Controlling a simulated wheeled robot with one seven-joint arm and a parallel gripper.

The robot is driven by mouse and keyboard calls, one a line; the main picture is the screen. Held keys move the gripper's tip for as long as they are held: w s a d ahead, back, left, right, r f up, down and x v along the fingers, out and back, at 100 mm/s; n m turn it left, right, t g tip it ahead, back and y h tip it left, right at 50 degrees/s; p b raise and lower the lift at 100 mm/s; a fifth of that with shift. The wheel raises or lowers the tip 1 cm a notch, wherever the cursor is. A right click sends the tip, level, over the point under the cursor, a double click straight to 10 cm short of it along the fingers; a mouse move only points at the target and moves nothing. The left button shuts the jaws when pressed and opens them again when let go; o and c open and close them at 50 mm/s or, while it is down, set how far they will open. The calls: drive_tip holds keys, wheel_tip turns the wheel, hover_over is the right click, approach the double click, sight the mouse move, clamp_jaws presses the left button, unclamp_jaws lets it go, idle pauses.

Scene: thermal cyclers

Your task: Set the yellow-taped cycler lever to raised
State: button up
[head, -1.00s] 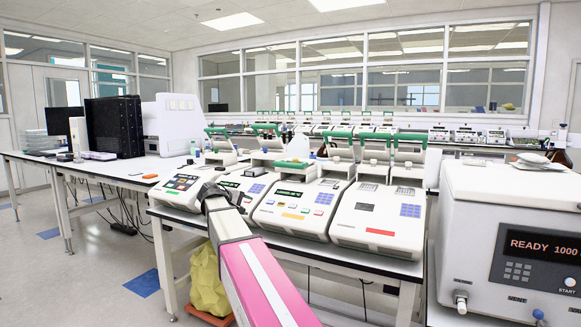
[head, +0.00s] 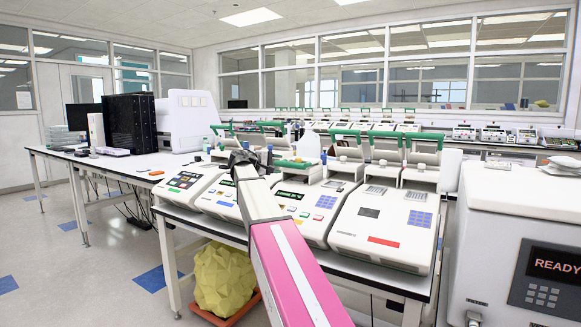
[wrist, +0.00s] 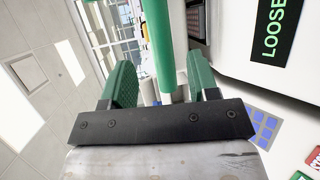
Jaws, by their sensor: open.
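The yellow-taped cycler (head: 314,222) is a white unit on the front bench, between one with red tape to its right and others to its left. My arm crosses in front of its left side, covering part of it. My gripper (head: 240,158) is above the cyclers, its fingers hard to make out in the head view. In the wrist view my gripper (wrist: 160,88) is open, with a green pad on each side. A green lever bar (wrist: 158,40) runs between the pads; contact cannot be told. A display (wrist: 270,28) at the right reads "LOOSE".
A red-taped cycler (head: 385,225) stands to the right, with several green lever bars raised along the row. A large white machine (head: 515,235) fills the right foreground. A yellow bag (head: 224,280) lies under the bench. Open floor (head: 110,265) is at left.

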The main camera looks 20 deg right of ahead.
sight(287, 164)
drive_tip(key=x, duration=0.7)
drive_tip(key=shift+c, duration=0.4)
clamp_jaws()
